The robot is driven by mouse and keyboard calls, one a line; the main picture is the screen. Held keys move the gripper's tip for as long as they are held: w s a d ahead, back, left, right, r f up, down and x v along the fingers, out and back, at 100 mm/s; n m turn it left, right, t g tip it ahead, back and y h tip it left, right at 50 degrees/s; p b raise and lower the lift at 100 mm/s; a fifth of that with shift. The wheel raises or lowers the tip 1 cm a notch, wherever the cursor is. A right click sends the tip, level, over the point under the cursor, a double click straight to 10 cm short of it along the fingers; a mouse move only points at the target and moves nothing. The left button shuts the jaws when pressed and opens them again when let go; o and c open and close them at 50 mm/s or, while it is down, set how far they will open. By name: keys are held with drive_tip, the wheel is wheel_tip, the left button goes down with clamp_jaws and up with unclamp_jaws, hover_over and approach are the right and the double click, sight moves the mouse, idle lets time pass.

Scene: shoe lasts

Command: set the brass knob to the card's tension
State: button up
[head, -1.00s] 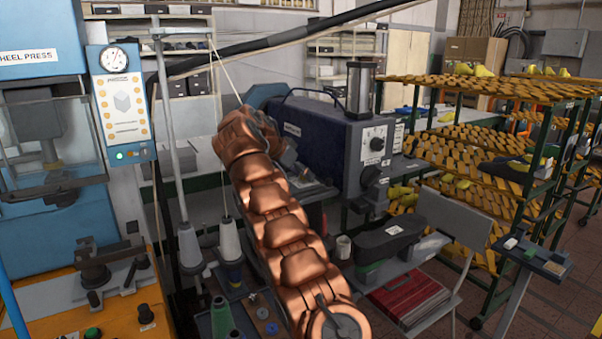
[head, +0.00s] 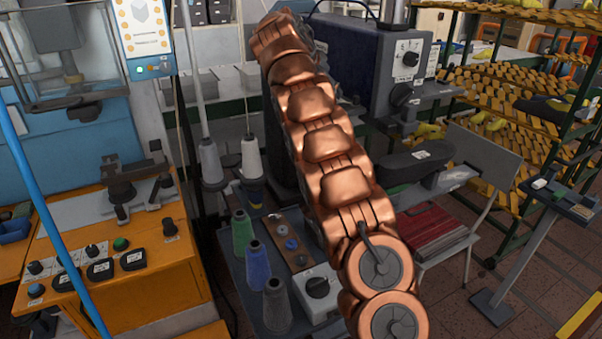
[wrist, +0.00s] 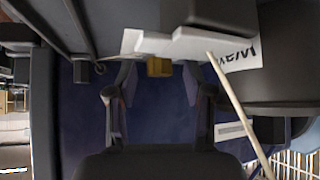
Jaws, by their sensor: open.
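In the wrist view a small brass-coloured block, likely the brass knob (wrist: 159,67), sits at the edge of a pale plate (wrist: 195,45). My gripper (wrist: 158,82) is open, with a finger on each side of the knob's line. I cannot tell whether the fingers touch it. A white label (wrist: 240,58) with upside-down lettering lies to the right; I cannot tell if it is the card. In the head view my copper arm reaches up to the dark blue machine (head: 358,60); the gripper and knob are hidden there.
A thin pale rod (wrist: 238,110) crosses the wrist view at right. In the head view, thread cones (head: 257,265) and a dial box (head: 318,290) stand below my arm. An orange control bench (head: 150,285) is at left, a chair (head: 480,170) and shoe-last racks (head: 510,75) at right.

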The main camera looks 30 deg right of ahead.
drive_tip(key=shift+s+d+n+t+y+b, duration=0.15)
drive_tip(key=shift+n+t+y+b, duration=0.35)
drive_tip(key=shift+n+t+b, duration=0.8)
drive_tip(key=n+t+y, duration=0.1)
drive_tip(key=n, duration=0.1)
drive_tip(key=n+t+y+b, duration=0.1)
drive_tip(key=n, duration=0.1)
drive_tip(key=shift+s+n, duration=0.15)
drive_tip(key=shift+n, duration=0.25)
drive_tip(key=shift+s+r+y+b, duration=0.1)
drive_tip(key=shift+r+y+b, duration=0.05)
drive_tip(key=shift+y+b, duration=0.2)
drive_tip(key=b+v, duration=0.1)
drive_tip(key=v, duration=0.5)
drive_tip(key=shift+s+r, duration=0.15)
drive_tip(key=shift+r, duration=0.05)
drive_tip(key=shift+s+a+r, duration=0.25)
drive_tip(key=shift+a, duration=0.1)
drive_tip(key=shift+s+a, duration=0.15)
drive_tip(key=shift+a, duration=0.05)
drive_tip(key=shift+s+a+f+n, duration=0.35)
drive_tip(key=shift+a+f, duration=0.2)
drive_tip(key=shift+a, duration=0.25)
drive_tip(key=s+a+f+n+g+y+p, duration=0.2)
drive_tip(key=s+a+f+g+y, duration=0.1)
drive_tip(key=s+a+f, duration=0.8)
drive_tip(key=shift+s+a+g+p, duration=0.35)
drive_tip(key=shift+s+a+g, duration=0.25)
drive_tip(key=shift+s+a, duration=1.7)
